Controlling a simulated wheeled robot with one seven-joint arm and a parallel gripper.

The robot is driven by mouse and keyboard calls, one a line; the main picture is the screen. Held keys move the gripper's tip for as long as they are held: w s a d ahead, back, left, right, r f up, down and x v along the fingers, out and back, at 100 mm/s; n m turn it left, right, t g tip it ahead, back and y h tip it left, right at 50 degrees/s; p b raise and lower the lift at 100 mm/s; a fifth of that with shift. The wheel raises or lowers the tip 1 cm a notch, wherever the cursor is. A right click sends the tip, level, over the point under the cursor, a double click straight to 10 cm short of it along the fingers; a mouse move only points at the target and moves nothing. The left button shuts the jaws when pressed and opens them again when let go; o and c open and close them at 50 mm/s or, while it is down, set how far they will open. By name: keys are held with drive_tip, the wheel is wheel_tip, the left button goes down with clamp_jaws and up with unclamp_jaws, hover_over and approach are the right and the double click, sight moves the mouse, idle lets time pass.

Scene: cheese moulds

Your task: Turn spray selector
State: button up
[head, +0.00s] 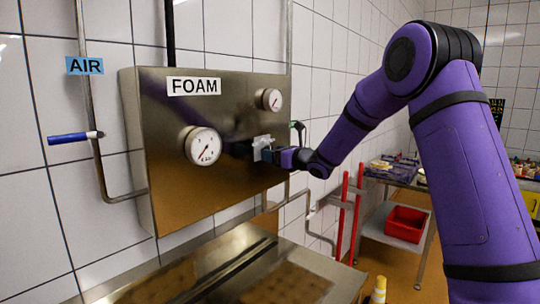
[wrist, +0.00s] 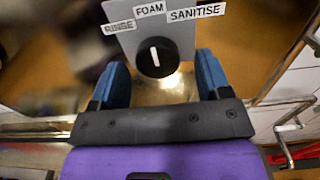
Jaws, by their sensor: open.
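The spray selector (wrist: 148,70) is a round black knob with a white line on a pale plate (wrist: 185,32). The line stands nearly upright, towards the FOAM label (wrist: 149,9), between the RINSE label (wrist: 118,27) and the SANITISE label (wrist: 197,10). My gripper (wrist: 162,62) is open, with one blue finger on each side of the knob and a visible gap on both sides. In the head view my gripper (head: 279,156) is at the front of the steel panel, beside the pale plate (head: 262,143); the knob is hidden there.
The steel panel (head: 165,130) carries two gauges, a larger one (head: 203,146) and a smaller one (head: 272,99). A steel surface (head: 225,270) lies below. A blue-handled valve (head: 70,137) is on the left pipe. Red posts (head: 340,215) and a red bin (head: 405,223) stand at right.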

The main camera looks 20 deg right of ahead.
drive_tip(key=shift+x, duration=0.85)
drive_tip(key=c, duration=0.9)
drive_tip(key=shift+n, duration=0.3)
drive_tip(key=shift+d+r+n, duration=0.1)
drive_tip(key=shift+n, duration=4)
